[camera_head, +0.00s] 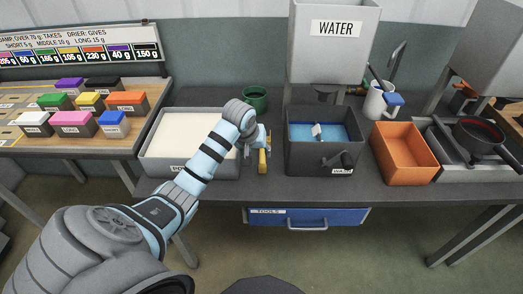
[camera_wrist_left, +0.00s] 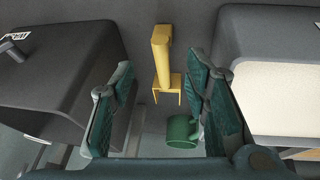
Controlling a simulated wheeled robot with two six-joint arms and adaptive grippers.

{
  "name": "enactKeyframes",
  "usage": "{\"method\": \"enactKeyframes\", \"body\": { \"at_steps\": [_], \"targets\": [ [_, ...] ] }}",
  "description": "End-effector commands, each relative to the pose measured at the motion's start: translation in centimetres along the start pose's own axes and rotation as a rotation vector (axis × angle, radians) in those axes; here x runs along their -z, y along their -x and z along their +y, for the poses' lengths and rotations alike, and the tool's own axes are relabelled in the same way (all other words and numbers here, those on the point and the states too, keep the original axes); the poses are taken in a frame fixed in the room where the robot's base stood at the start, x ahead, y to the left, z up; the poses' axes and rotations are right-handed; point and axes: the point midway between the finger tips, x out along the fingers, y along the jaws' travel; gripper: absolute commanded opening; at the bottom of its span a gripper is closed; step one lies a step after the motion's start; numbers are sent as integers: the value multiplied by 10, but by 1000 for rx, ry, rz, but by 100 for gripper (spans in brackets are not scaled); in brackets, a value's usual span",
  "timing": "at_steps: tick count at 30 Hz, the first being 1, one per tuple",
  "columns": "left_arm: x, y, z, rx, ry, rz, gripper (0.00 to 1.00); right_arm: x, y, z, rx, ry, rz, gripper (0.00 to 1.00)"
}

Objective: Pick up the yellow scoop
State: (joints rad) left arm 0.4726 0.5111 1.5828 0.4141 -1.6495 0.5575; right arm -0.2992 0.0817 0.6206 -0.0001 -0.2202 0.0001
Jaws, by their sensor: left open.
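The yellow scoop (camera_head: 262,162) lies on the dark bench between a tray of white material and a dark grey bin. In the left wrist view the scoop (camera_wrist_left: 161,55) shows its long handle and a forked end. My left gripper (camera_head: 257,140) is above the scoop in the head view and partly hides it. In the left wrist view my left gripper (camera_wrist_left: 161,68) is open and empty, with one finger on each side of the scoop. I cannot tell the exact height gap. My right gripper is not in view.
The white-filled tray (camera_head: 150,160) stands to the left and the dark grey bin (camera_head: 305,160) with blue content to the right. A green cup (camera_head: 255,92) stands behind; it shows in the left wrist view (camera_wrist_left: 182,132). An orange bin (camera_head: 405,165) is further right.

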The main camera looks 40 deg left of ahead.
Motion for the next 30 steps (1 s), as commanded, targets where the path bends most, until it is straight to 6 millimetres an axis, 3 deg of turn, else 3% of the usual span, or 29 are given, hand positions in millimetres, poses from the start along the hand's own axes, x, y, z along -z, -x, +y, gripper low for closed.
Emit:
{"method": "enactKeyframes", "body": {
  "at_steps": [2, 5, 13, 19, 24, 30],
  "targets": [
    [29, 18, -2, -11, 72, 12, 42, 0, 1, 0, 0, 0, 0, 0],
    [42, 16, -2, -22, 117, 11, 42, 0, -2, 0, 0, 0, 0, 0],
    [40, -54, -2, -21, 118, 11, 42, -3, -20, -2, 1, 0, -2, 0],
    [36, -78, -3, -21, 115, 11, 42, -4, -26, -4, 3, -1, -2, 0],
    [29, -112, -5, -21, 115, 13, 42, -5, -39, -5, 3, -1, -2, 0],
    [30, -118, -5, -21, 112, 15, 42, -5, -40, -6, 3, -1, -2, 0]
  ]
}}
